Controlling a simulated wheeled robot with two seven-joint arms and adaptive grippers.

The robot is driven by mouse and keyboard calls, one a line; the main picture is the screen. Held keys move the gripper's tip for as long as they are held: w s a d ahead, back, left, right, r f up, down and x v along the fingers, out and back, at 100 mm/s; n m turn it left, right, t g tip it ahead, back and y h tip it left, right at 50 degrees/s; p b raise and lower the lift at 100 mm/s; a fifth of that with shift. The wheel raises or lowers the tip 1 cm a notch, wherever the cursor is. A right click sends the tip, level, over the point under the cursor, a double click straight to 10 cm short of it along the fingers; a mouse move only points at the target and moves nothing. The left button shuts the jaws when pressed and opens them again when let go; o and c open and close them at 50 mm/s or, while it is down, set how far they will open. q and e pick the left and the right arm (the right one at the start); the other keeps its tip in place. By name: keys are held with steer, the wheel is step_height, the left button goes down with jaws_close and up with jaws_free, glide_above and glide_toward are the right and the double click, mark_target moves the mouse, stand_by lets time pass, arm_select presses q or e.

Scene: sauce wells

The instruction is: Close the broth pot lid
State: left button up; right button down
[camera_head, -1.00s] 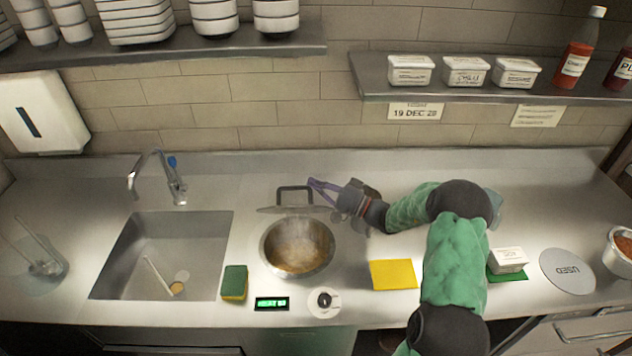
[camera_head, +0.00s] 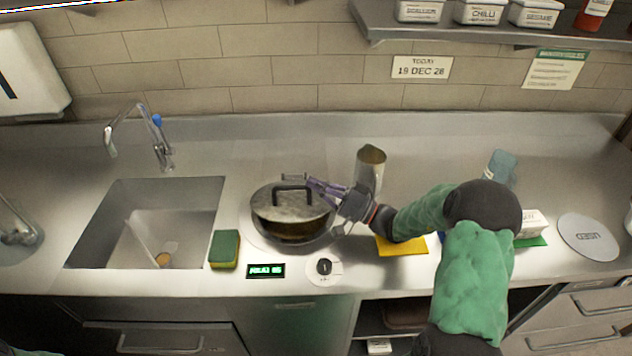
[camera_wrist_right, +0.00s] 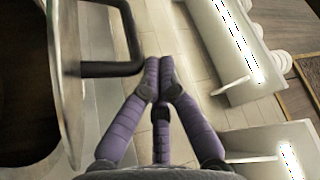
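The broth pot (camera_head: 291,233) stands on a round hob left of centre. Its grey lid (camera_head: 268,207) with a black loop handle (camera_head: 293,188) is over the pot, tilted, with the pot's front side showing below it. My right gripper (camera_head: 312,185) is beside the handle's right side. In the right wrist view its purple fingers (camera_wrist_right: 160,72) are together with nothing between them. The handle (camera_wrist_right: 137,62) is just left of the fingertips there; contact is unclear. The lid (camera_wrist_right: 68,75) stands edge-on at the left, with the dark pot beyond. My left gripper is out of view.
A sink (camera_head: 150,225) and a green-yellow sponge (camera_head: 224,248) are left of the pot. A control knob (camera_head: 324,267) and a lit display (camera_head: 266,270) are in front. A metal jug (camera_head: 370,168) stands behind my right wrist. A yellow cloth (camera_head: 410,245) lies under my arm.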

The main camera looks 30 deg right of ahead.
steer(key=shift+s+a+f, duration=0.1)
steer(key=shift+s+f, duration=0.05)
steer(key=shift+f, duration=0.1)
stand_by(0.4)
